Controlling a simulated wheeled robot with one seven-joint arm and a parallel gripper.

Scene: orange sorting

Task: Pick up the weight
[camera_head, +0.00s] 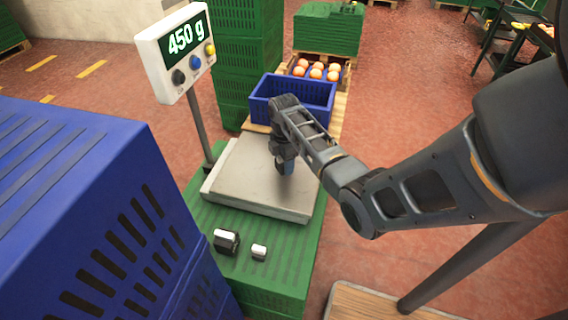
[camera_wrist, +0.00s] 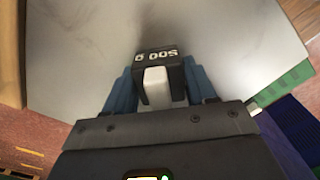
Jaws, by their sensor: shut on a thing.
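My gripper (camera_wrist: 165,88) is shut on a dark weight (camera_wrist: 160,57) marked "500 g", with a pale handle between the blue fingers in the wrist view. In the head view my gripper (camera_head: 285,165) points down over the scale plate (camera_head: 255,190), and the held weight is mostly hidden there. I cannot tell whether the weight touches the plate. The scale display (camera_head: 180,45) reads "450 g". Two other weights, a larger one (camera_head: 226,241) and a smaller one (camera_head: 258,252), stand on the green crate in front of the plate.
The scale rests on a green crate (camera_head: 270,278). Blue crates (camera_head: 90,190) stand close on the left. A blue bin (camera_head: 318,95) lies behind the scale, with oranges (camera_head: 316,73) beyond it. Stacked green crates (camera_head: 240,50) rise behind the display. Open floor (camera_head: 420,110) lies to the right.

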